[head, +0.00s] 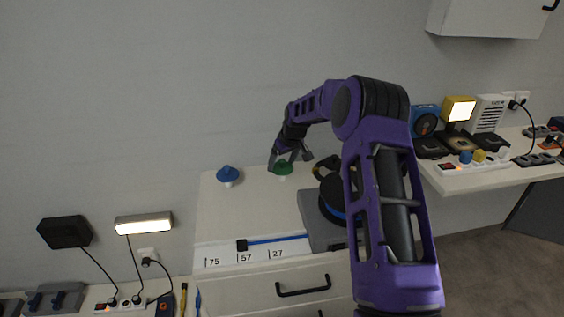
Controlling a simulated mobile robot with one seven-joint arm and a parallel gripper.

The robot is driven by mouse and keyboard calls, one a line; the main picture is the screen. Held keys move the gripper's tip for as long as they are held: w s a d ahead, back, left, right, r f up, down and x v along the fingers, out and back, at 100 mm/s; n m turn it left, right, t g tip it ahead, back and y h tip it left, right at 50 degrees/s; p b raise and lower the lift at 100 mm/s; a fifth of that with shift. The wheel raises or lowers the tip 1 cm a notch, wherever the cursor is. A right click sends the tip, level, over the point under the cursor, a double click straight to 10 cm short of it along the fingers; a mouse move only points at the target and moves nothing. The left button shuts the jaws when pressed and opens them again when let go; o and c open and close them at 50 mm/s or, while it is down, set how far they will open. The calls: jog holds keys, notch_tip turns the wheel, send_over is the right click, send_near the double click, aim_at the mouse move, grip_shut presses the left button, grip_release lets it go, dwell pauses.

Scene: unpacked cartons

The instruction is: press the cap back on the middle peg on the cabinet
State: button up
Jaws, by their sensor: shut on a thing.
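The cabinet (245,212) is pale, with its top in the middle of the head view. A blue cap (228,172) sits on a short white peg at its left. A green cap (283,167) is at the middle, over a white peg (281,179); I cannot tell whether it is fully seated. My gripper (288,160) reaches down from above and is shut on the green cap, with a finger to each side. A yellow piece (326,164) shows farther right, partly hidden by my arm.
A grey device (318,228) stands at the cabinet's right, partly behind my arm. A blue strip (275,240) with a black slider runs along the front. Lamps and a power strip (122,304) are on the left. A right shelf (465,183) holds several devices.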

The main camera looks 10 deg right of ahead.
jog(key=shift+f, duration=0.2)
jog(key=o, duration=1.3)
jog(key=shift+r, duration=0.1)
jog(key=shift+r+p, duration=1.8)
jog(key=shift+r, duration=1.7)
grip_shut()
